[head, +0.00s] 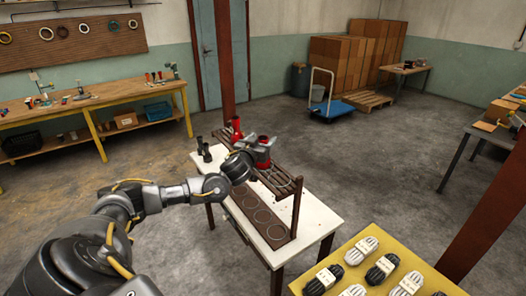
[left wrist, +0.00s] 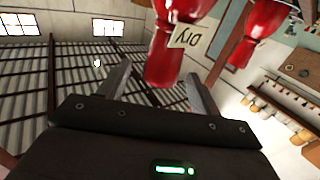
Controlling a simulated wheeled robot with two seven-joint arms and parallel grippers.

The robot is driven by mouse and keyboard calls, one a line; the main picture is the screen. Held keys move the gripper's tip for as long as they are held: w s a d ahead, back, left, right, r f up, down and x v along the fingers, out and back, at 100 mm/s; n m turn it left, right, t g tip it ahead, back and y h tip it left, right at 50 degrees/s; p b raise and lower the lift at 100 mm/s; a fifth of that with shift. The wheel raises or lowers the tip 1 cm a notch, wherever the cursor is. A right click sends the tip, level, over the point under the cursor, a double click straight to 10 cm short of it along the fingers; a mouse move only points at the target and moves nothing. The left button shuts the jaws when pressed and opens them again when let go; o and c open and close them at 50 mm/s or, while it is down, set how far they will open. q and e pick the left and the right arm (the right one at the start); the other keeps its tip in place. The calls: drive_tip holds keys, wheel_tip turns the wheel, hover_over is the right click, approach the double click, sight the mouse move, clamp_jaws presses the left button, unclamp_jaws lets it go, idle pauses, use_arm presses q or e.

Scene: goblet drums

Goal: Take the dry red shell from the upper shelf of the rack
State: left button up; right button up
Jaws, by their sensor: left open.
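A red goblet-shaped shell (head: 264,161) stands on the upper shelf of the dark rack (head: 283,184). A second red shell (head: 236,130) stands further back on the rack and shows at the upper right of the left wrist view (left wrist: 252,30). My right gripper is not in view.
The rack is on a white table (head: 318,222), with a brown board of ring marks (head: 262,219) below. A yellow table (head: 440,283) with rope bundles is at front right.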

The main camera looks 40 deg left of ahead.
use_arm(q)
drive_tip(key=shift+w+a, duration=0.2)
drive_tip(key=shift+w, duration=0.45)
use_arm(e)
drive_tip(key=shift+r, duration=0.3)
use_arm(q)
drive_tip(key=shift+s, duration=0.1)
drive_tip(key=shift+c, duration=0.4)
drive_tip(key=c, duration=1.2)
drive_tip(key=shift+c, duration=0.4)
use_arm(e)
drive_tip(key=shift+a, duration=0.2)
use_arm(q)
drive_tip(key=shift+r, duration=0.1)
